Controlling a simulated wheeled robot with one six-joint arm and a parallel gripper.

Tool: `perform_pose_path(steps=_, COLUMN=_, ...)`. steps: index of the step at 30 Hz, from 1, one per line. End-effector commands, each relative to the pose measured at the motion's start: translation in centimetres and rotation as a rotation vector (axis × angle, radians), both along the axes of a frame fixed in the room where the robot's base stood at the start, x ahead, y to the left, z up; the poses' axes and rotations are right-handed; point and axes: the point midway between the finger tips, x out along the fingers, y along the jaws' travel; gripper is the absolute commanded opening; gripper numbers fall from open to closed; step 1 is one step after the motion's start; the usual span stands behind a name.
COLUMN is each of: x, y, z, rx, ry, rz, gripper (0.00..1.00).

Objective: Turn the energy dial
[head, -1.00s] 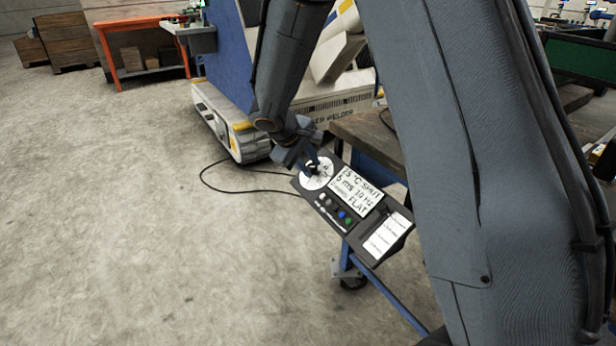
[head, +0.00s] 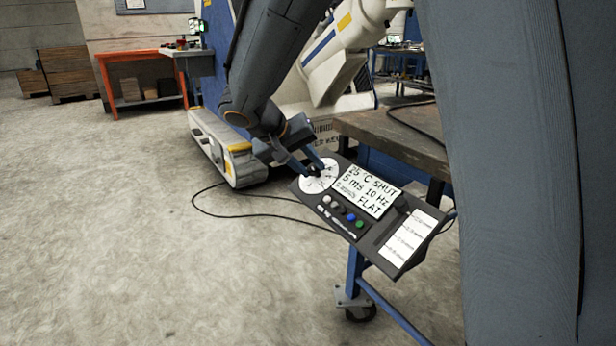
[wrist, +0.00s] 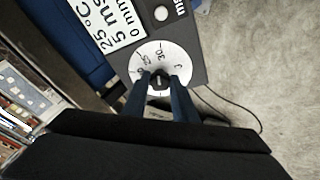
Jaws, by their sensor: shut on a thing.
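The energy dial (wrist: 159,82) is a small black knob at the centre of a round white scale (head: 316,186) with printed numbers. It sits at the upper left corner of a dark control panel (head: 372,250) in the head view. My gripper (head: 312,168) reaches down onto the dial from the upper left. In the wrist view my gripper (wrist: 160,84) has its two dark blue fingers on either side of the knob, shut on it. The fingers hide part of the scale. The panel's display (head: 366,188) reads 25 °C, SHUT, 5 ms, 10 Hz and FLAT.
Several coloured buttons (head: 343,213) and a white label strip (head: 408,240) are on the panel. A workbench (head: 400,135) stands behind it, and a white machine (head: 330,75) is beyond. A black cable (head: 235,216) lies on the floor. The floor at left is clear.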

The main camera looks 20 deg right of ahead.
Motion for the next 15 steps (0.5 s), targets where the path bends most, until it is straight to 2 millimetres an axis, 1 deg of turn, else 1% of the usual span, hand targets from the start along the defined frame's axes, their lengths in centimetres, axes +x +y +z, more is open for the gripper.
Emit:
perform_pose_path(steps=1, x=-0.09, y=0.05, z=-0.43, rx=0.005, ry=-0.01, rz=-0.022, gripper=0.03)
perform_pose_path(steps=7, x=-0.12, y=0.11, z=-0.35, rx=0.018, ry=-0.049, rz=-0.083, gripper=0.03)
perform_pose_path(steps=15, x=-0.15, y=0.12, z=-0.25, rx=0.025, ry=-0.068, rz=-0.112, gripper=0.03)
